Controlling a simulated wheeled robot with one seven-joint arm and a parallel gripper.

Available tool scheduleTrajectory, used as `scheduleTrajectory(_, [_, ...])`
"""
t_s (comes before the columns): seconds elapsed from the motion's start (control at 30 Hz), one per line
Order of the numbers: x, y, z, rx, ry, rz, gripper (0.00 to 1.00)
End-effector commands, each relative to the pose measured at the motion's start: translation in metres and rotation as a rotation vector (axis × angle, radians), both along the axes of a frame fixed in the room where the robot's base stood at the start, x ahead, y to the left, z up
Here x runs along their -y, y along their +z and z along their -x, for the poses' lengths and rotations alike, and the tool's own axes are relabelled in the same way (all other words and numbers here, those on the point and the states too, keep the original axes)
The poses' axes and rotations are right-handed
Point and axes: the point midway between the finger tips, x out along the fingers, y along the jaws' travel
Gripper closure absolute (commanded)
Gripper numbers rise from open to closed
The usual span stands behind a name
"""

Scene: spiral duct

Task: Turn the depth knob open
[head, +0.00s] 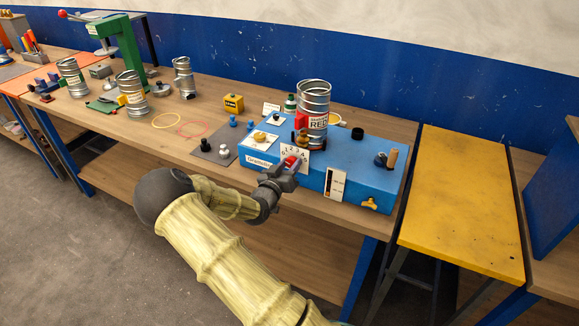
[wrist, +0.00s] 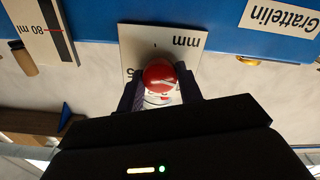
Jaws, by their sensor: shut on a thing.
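The depth knob is a red round knob (head: 291,161) on the front of the blue machine (head: 352,160). A white numbered dial plate (head: 303,152) lies behind it. My gripper (head: 286,169) reaches the machine's front from below and is shut on the red knob. In the wrist view the red knob (wrist: 158,73) sits between my two dark fingers, and my gripper (wrist: 161,92) is shut on it from both sides. The white plate (wrist: 186,62) with an upside-down "mm" shows behind it. The knob covers part of the plate, and its exact setting cannot be read.
A metal spiral duct can (head: 313,105) labelled RED stands on the machine. A white level scale (head: 335,184), marked 80 ml in the wrist view (wrist: 42,32), is right of the knob. A yellow tap-like handle (head: 370,204) sticks out further right. The yellow side table (head: 462,200) is bare.

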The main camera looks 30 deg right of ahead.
Motion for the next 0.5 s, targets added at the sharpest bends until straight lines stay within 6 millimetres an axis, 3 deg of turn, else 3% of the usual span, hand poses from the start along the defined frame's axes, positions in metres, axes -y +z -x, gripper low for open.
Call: scheduleTrajectory(0.5, [-0.0015,0.0002,-0.0011,-0.386,0.003,0.302,0.87])
